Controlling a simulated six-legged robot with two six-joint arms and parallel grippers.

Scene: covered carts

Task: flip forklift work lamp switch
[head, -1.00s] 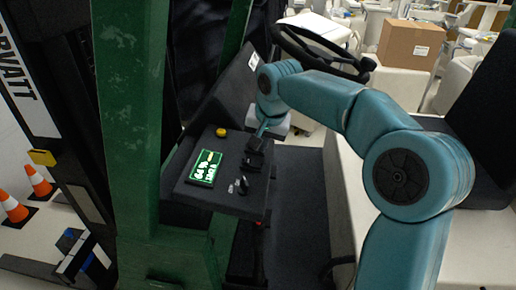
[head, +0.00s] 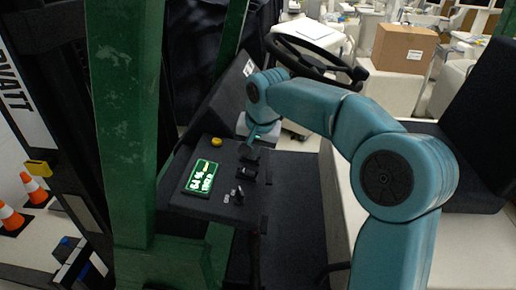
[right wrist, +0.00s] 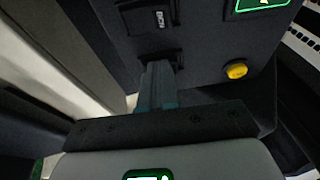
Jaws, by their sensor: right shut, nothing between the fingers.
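The forklift's dark dash panel (head: 222,203) carries a green lit display (head: 202,176), a yellow round button (head: 216,142) and small black controls. A black switch housing (head: 249,153) is near the panel's right edge. In the right wrist view a black switch with a white label (right wrist: 150,17) is at the top, ahead of the fingers. My right gripper (head: 254,143) is shut and empty, its tips close to the black housing; I cannot tell whether they touch it. It also shows in the right wrist view (right wrist: 158,70), pointing at the panel. My left gripper is not in view.
A green forklift post (head: 125,120) stands left of the panel. The black steering wheel (head: 315,60) is behind my right arm, and the black seat (head: 485,130) is at the right. Orange cones (head: 35,190) stand at far left. A cardboard box (head: 403,48) is in the background.

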